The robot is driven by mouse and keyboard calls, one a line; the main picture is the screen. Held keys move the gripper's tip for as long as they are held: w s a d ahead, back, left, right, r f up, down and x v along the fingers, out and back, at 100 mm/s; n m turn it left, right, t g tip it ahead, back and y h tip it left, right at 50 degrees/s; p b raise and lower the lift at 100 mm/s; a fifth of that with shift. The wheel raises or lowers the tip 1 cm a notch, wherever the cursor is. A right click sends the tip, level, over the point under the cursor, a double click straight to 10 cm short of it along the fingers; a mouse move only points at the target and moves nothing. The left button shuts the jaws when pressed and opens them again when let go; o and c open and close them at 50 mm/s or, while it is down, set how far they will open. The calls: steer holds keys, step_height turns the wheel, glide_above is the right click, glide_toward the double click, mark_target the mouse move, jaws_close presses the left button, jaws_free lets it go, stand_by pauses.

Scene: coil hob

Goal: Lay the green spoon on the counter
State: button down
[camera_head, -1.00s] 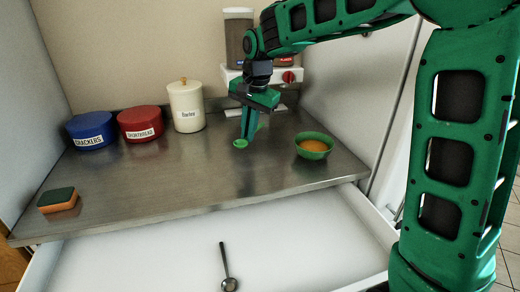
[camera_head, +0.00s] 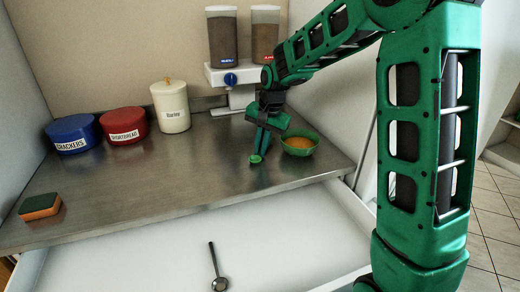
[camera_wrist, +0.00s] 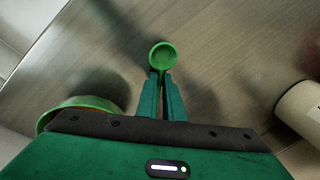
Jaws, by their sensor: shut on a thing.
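My gripper (camera_head: 262,141) is over the right part of the metal counter (camera_head: 190,175), pointing down, with its fingers closed on the green spoon (camera_wrist: 162,56). In the wrist view the spoon's round bowl sticks out past the fingertips, and its handle is hidden between the fingers. In the head view the spoon's bowl (camera_head: 256,158) shows as a small green patch below the fingertips, close to the counter top. I cannot tell whether it touches the counter.
A green bowl with orange contents (camera_head: 299,143) stands just right of my gripper. Canisters (camera_head: 123,126) and a dispenser (camera_head: 236,75) stand at the back. A sponge (camera_head: 40,206) lies at left. The open drawer (camera_head: 150,255) below holds a dark spoon (camera_head: 217,270). The counter's middle is clear.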

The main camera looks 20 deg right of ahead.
steer(key=shift+f, duration=0.15)
steer(key=c, duration=1.9)
jaws_free()
steer(key=v, duration=1.2)
steer(key=shift+s+d, duration=0.1)
steer(key=shift+d, duration=0.05)
steer(key=s+d+f+n+g+h, duration=0.1)
steer(key=s+d, duration=0.4)
steer(key=s, duration=0.5)
steer(key=s+d+f, duration=0.1)
steer(key=s+d, duration=0.5)
steer(key=s, duration=0.3)
steer(key=s+d+f+n, duration=0.1)
steer(key=s+f, duration=0.2)
steer(key=s, duration=0.6)
steer(key=s+d+f+g, duration=0.1)
steer(key=s+f, duration=0.2)
steer(key=s, duration=0.5)
steer(key=shift+s+d+n, duration=0.25)
steer(key=shift+s+n, duration=0.1)
steer(key=shift+n, duration=0.05)
